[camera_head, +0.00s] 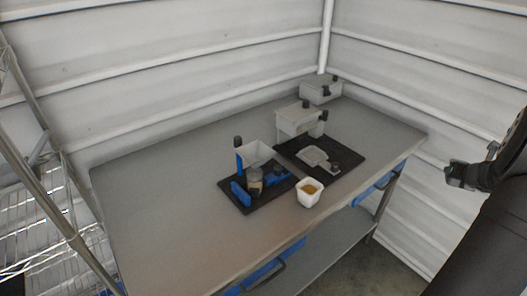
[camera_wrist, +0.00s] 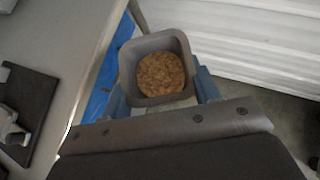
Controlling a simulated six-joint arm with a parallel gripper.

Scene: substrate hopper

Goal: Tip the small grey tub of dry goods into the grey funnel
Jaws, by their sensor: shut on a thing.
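The small grey tub (camera_wrist: 184,98) is square and open-topped, with brown dry goods (camera_wrist: 160,74) inside. It sits between the blue-grey fingers of my gripper (camera_wrist: 160,95), which is shut on it. The goods lie inside the rim. In the head view the dark end of my arm (camera_head: 460,177) is at the right, off the table, and the held tub cannot be made out there. An open-topped light grey piece (camera_head: 256,153) on a blue stand looks like the funnel; I cannot be sure. It is far left of my arm.
A white cup with yellowish contents (camera_head: 311,197) stands near the front edge of the table (camera_head: 150,200). A jar (camera_head: 255,183) and blue parts are on the left black mat. Grey bins (camera_head: 293,122) stand behind. A dark mat (camera_head: 345,169) holds a flat grey item. The left tabletop is clear.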

